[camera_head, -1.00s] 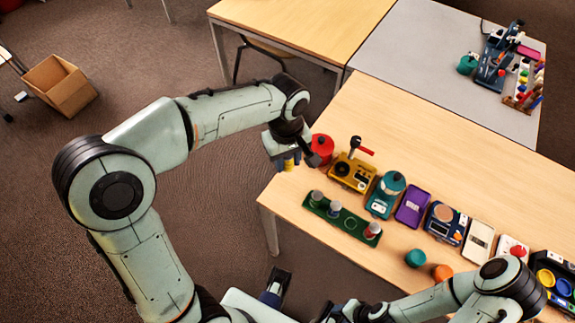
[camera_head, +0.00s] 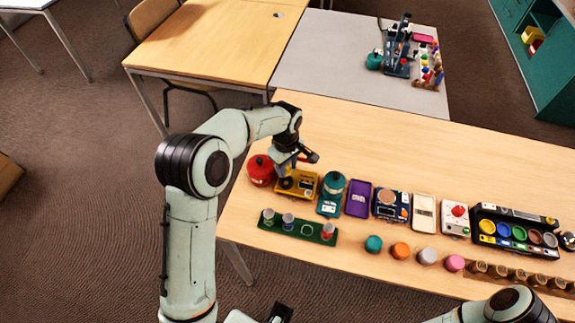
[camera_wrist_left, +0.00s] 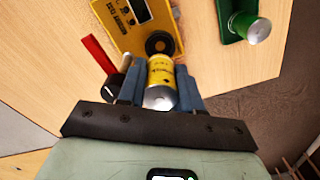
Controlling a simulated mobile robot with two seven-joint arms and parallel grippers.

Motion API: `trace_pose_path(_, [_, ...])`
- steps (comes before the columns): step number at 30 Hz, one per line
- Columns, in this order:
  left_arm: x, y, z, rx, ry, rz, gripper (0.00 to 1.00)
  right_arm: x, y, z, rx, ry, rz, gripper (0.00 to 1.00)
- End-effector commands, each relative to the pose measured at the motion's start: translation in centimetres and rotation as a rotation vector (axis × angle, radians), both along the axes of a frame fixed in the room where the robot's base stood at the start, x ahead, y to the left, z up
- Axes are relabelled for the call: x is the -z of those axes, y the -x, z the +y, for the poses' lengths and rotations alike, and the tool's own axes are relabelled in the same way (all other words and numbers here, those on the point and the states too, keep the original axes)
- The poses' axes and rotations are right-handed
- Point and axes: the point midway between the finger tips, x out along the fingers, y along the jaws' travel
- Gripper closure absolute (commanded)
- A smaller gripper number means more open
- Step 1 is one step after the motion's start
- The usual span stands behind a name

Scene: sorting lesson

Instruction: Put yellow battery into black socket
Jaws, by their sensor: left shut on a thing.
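The yellow battery (camera_wrist_left: 162,78) is clamped between the two blue-grey fingers of my left gripper (camera_head: 285,168). In the left wrist view its silver end faces the camera and its far end points at the black socket (camera_wrist_left: 159,43). This round socket sits on the yellow tester (camera_wrist_left: 128,28), which also shows in the head view (camera_head: 305,183). The battery's far end looks close to the socket, above or at its near edge; I cannot tell whether they touch. In the head view the gripper mostly hides the battery.
A red lever (camera_wrist_left: 96,52) with a black knob is close left of the fingers. A red pot (camera_head: 261,170) and a teal device (camera_head: 331,193) flank the tester. A green holder (camera_head: 273,226) with several batteries lies in front. The table behind the row is clear.

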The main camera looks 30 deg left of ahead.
Motion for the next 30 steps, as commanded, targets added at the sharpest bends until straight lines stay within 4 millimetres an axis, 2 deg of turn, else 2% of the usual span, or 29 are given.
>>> trace_pose_path(9, [3.4,0.1,-0.1,0.002,0.001,0.003,1.00,2.4,1.0,0.0,0.000,0.001,0.011,0.57])
trace_pose_path(15, [4.9,0.1,-0.1,0.002,0.001,0.001,1.00,3.3,1.3,0.0,0.000,0.000,0.015,0.57])
trace_pose_path(30, [5.0,0.0,-0.1,0.002,0.001,-0.001,1.00,3.4,1.3,0.0,0.000,0.000,0.016,0.57])
